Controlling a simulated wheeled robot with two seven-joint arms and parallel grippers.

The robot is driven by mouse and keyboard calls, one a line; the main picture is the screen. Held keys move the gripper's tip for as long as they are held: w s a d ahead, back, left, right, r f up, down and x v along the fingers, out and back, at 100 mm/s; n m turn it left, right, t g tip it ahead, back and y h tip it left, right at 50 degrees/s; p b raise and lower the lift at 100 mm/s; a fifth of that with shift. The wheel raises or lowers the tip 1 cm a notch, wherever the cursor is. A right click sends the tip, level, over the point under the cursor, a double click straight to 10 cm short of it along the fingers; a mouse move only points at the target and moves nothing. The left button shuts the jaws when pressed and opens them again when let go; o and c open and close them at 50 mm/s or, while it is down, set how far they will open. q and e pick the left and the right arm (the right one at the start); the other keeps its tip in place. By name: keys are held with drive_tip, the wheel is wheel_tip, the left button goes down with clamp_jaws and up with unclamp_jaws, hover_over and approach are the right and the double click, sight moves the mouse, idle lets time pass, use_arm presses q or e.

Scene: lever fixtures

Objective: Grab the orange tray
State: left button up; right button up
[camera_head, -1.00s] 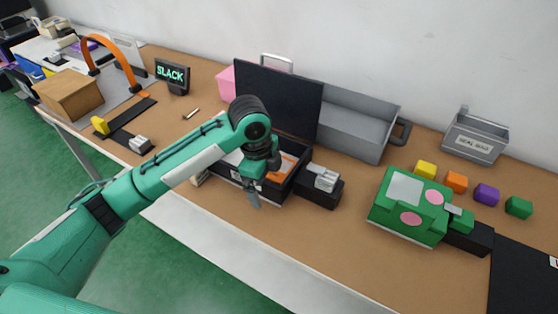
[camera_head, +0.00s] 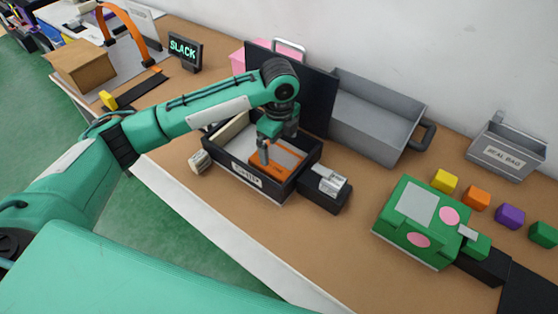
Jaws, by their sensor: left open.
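The orange tray (camera_head: 268,174) lies inside an open black box (camera_head: 254,192) with a white label on its front wall. Part of the tray is hidden by my left gripper. A grey piece lies against the tray on its far side. My right gripper is not in view.
The box's black lid (camera_head: 310,92) stands up behind it. A grey bin (camera_head: 372,125) stands behind right. A black block with a grey lever (camera_head: 326,182) sits right of the box. A green fixture (camera_head: 424,218) and several coloured cubes are further right. A small roll (camera_head: 199,161) lies left.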

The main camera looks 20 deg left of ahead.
sight(278, 159)
use_arm(q)
drive_tip(key=shift+f, duration=0.6)
wheel_tip(278, 159, down, 4)
drive_tip(key=shift+w+a+f+p, duration=0.15)
drive_tip(key=shift+f+p, duration=0.05)
drive_tip(key=shift+p, duration=0.15)
drive_tip(key=shift+f, duration=0.35)
drive_tip(key=shift+c, duration=0.2)
drive_tip(key=c, duration=0.8)
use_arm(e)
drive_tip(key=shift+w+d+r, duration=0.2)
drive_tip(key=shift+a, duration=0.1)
